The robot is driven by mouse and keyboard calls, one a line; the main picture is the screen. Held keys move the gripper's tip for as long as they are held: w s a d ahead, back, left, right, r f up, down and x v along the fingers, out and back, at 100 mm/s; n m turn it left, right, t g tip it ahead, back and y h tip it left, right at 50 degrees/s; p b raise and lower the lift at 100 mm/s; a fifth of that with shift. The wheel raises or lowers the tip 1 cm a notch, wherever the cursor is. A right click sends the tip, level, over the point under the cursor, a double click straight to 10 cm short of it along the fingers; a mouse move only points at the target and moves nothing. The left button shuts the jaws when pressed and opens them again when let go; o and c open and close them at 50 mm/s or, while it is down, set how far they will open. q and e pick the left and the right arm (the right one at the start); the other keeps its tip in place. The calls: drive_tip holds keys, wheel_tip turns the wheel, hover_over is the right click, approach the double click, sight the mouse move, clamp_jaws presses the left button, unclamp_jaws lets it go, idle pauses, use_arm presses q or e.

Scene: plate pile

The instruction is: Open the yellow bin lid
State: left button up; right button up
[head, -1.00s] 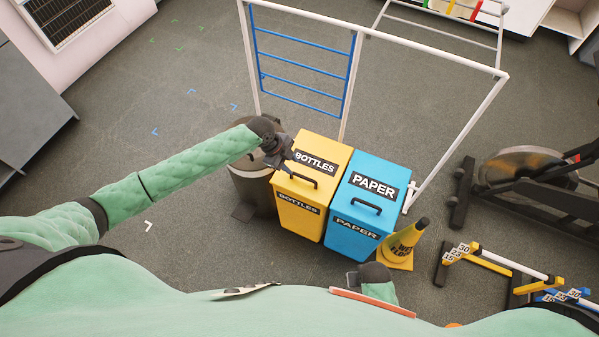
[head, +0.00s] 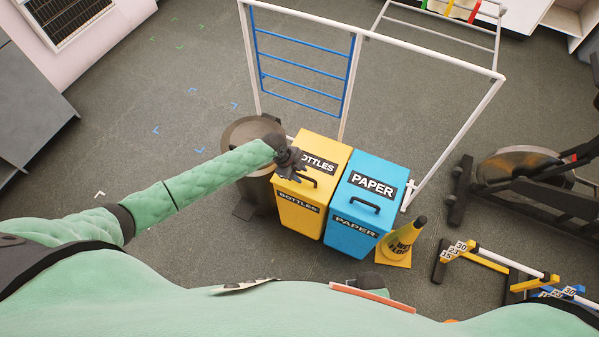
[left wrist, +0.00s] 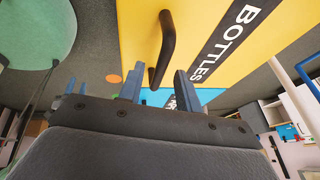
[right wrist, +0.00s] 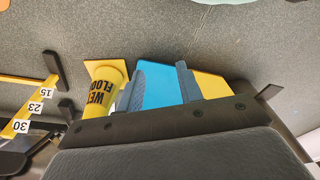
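The yellow bin (head: 300,210) has a closed yellow lid (head: 327,150) with a black BOTTLES label and a dark bar handle (head: 303,180). My left gripper (head: 297,172) is over the left part of the lid, close to the handle. In the left wrist view the left gripper (left wrist: 158,88) has its fingers apart, and the handle (left wrist: 163,48) reaches down toward the gap between them. I cannot tell whether they touch. In the right wrist view my right gripper (right wrist: 162,85) has its fingers apart and empty, away from the yellow bin (right wrist: 210,86).
A blue PAPER bin (head: 365,205) stands right beside the yellow bin. A yellow wet-floor cone (head: 400,243) is at its right. A dark round bin (head: 250,135) is at the left. A white frame (head: 425,48) rises behind. Floor at front left is clear.

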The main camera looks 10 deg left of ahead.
use_arm(q)
clamp_jaws()
